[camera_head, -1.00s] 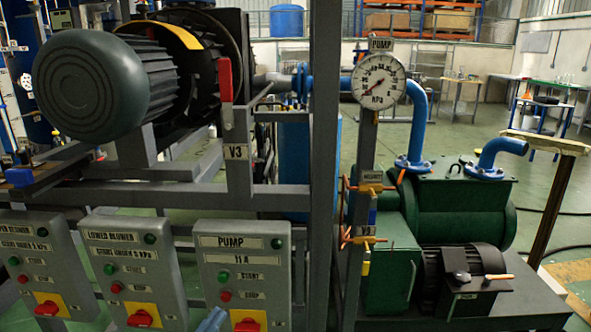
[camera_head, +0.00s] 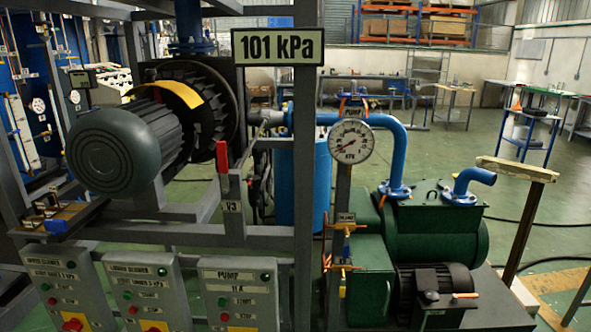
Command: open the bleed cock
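Small cocks with orange handles sit on the pipework left of the green pump (camera_head: 436,232). An upper orange-handled cock (camera_head: 347,226) is beside a small label (camera_head: 345,217). A lower orange-handled cock (camera_head: 343,267) is below it. Another orange-handled fitting (camera_head: 352,96) shows above the round pressure gauge (camera_head: 351,141). The small labels are too blurred to read, so I cannot tell which one is the bleed cock, or whether it is open. Neither of my grippers is in view.
A grey upright frame with a 101 kPa sign (camera_head: 277,46) stands left of the gauge. The red-handled valve V3 (camera_head: 222,166) and several control boxes, including the pump box (camera_head: 240,291), are at left. A wooden-topped stand (camera_head: 517,169) is at right. Open green floor lies behind the pump.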

